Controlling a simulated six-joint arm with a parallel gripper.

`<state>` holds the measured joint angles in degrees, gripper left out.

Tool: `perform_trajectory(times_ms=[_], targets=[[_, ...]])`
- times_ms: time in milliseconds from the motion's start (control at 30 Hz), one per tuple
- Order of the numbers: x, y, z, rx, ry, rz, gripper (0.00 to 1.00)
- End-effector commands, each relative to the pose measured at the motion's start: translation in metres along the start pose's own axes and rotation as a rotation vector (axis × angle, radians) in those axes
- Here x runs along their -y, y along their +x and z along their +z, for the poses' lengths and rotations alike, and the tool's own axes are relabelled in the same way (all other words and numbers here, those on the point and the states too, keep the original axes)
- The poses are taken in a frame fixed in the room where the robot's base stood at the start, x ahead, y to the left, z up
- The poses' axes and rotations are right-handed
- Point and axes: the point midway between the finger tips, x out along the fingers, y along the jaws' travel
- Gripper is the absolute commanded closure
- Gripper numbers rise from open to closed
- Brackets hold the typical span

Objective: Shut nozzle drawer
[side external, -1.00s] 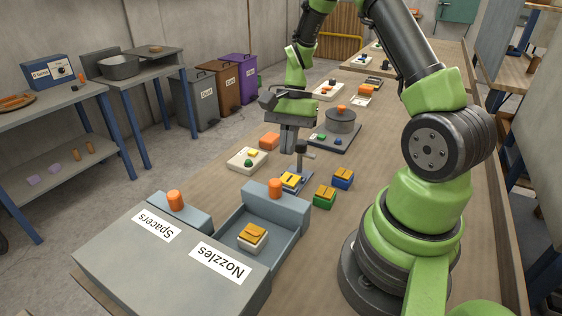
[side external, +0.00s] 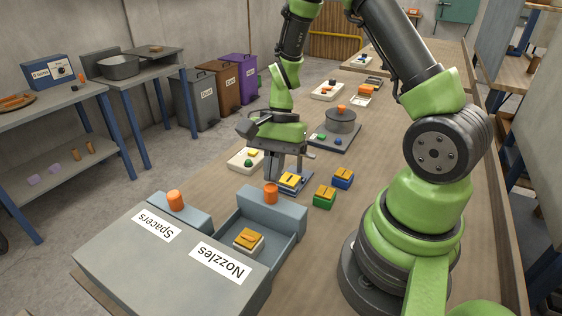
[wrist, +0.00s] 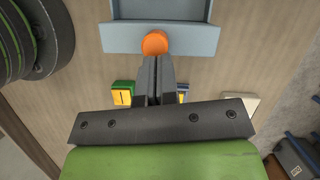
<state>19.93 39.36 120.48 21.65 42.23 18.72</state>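The Nozzles drawer (side external: 284,238) stands pulled out from its grey cabinet (side external: 150,262), with a yellow-topped pale block (side external: 248,240) inside. Its front wall carries an orange knob (side external: 271,194). In the wrist view the drawer front (wrist: 120,38) is at the top, with the orange knob (wrist: 155,43) at its near edge. My gripper (side external: 274,178) points down beside the knob, on the drawer's outer side. In the wrist view the fingers (wrist: 155,62) are together, with nothing seen between them. Their tips appear close to the knob; I cannot tell whether they touch.
The Spacers drawer (side external: 190,211), with its own orange knob (side external: 175,200), sits left of the Nozzles drawer. A blue-and-yellow block (side external: 290,181), a green-and-yellow block (side external: 325,196) and another blue-and-yellow block (side external: 343,178) stand near my gripper. A pale tray (side external: 243,160) is behind.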

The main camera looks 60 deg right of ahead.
Motion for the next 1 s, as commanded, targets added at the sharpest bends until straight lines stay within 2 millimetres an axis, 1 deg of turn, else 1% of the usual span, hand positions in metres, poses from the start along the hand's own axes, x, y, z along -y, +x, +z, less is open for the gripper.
perform_trajectory(times_ms=[33,200,300,400,500,600,867,1000], targets=[[0.002,0.006,0.014,0.001,-0.01,0.006,1.0],[0.01,0.022,0.054,0.0,-0.009,0.006,1.0],[0.014,0.029,0.073,-0.001,-0.007,0.006,1.0],[0.017,0.035,0.085,-0.001,-0.004,0.005,1.0],[0.018,0.037,0.091,-0.002,-0.003,0.004,1.0],[0.018,0.038,0.093,-0.001,0.0,0.003,1.0],[0.018,0.038,0.092,-0.001,0.001,0.004,1.0],[0.018,0.035,0.086,-0.001,0.003,0.003,1.0]])
